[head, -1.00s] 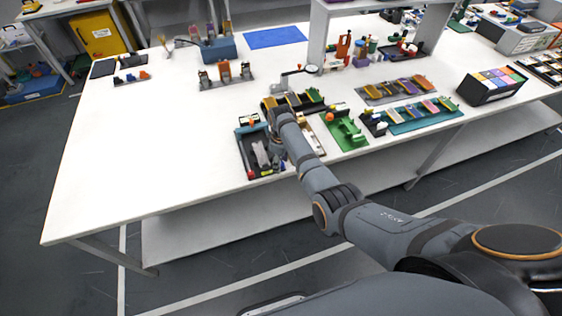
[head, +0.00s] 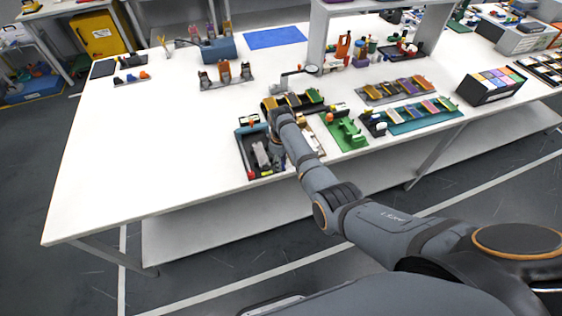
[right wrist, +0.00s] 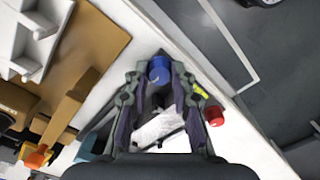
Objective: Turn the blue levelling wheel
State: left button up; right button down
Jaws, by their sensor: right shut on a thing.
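The blue levelling wheel (right wrist: 159,69) shows in the right wrist view between the tips of my right gripper (right wrist: 160,78). The gripper is shut on it, with a fingertip on each side. A red knob (right wrist: 214,115) is just right of the right finger, apart from the blue wheel. A pale, crumpled-looking piece (right wrist: 160,125) shows between the fingers, nearer the palm. In the head view my right gripper (head: 277,138) is low at the right side of a dark tray (head: 243,152) near the table's front edge; the blue wheel is hidden there. My left gripper is not in view.
A green fixture (head: 346,132) and a teal rack (head: 422,115) stand to the right of the gripper. A dial gauge (head: 311,70) and a row of holders (head: 226,76) are behind. The white table's left part (head: 140,150) is clear.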

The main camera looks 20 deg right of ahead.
jog(key=m+p, duration=0.2)
jog(key=m, duration=0.1)
jog(key=shift+r+m, duration=0.15)
jog(key=shift+m, duration=0.25)
jog(key=m+p, duration=0.1)
jog(key=m, duration=0.3)
jog(key=m+p, duration=0.1)
jog(key=m, duration=0.4)
jog(key=shift+m, duration=0.4)
jog(key=m+p, duration=0.1)
jog(key=m, duration=0.4)
jog(key=shift+m, duration=0.3)
jog(key=c, duration=1.1)
grip_release()
